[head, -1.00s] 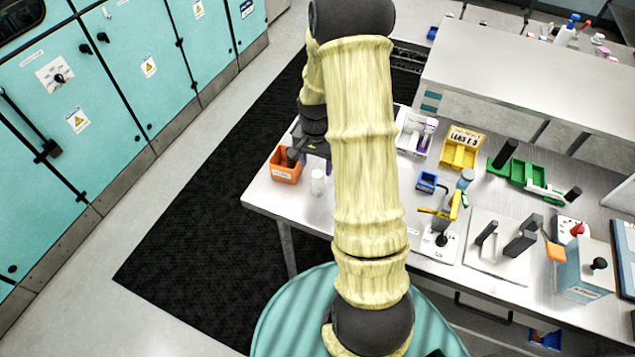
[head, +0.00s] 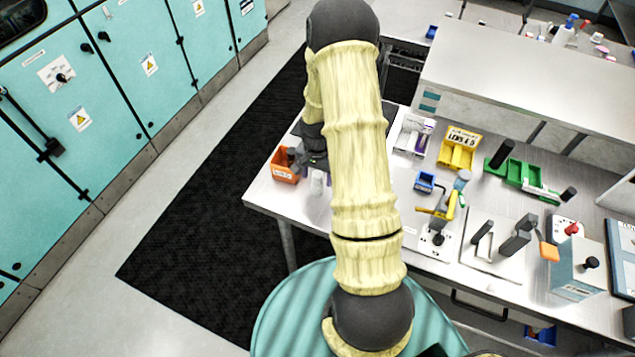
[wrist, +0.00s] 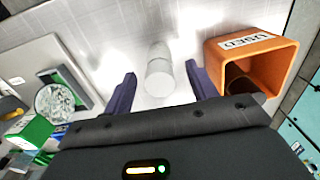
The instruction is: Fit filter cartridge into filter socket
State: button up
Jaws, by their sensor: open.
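A white cylinder, which looks like the filter cartridge (wrist: 159,80), stands on the metal table in the wrist view. It also shows, partly hidden by my gripper, in the head view (head: 317,183). My gripper (wrist: 160,72) is open, with one purple finger on each side of the cylinder and a visible gap to each. I cannot tell how far the fingertips are above or short of it. In the head view my gripper (head: 318,178) is over the table's near-left part. I cannot tell for certain which fixture is the filter socket.
An orange bin labelled USED (wrist: 283,78) stands close to the right finger, with something dark inside. A clear round ribbed thing (wrist: 56,101) is at left. In the head view, a yellow-handled fixture (head: 437,212), yellow bin (head: 459,150) and green holder (head: 525,173) stand farther right.

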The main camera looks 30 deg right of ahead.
jog(key=c, duration=1.1)
jog(key=shift+c, duration=0.2)
jog(key=shift+r, duration=0.1)
notch_tip(320, 180, up, 10)
jog(key=b, duration=0.2)
jog(key=shift+b, duration=0.4)
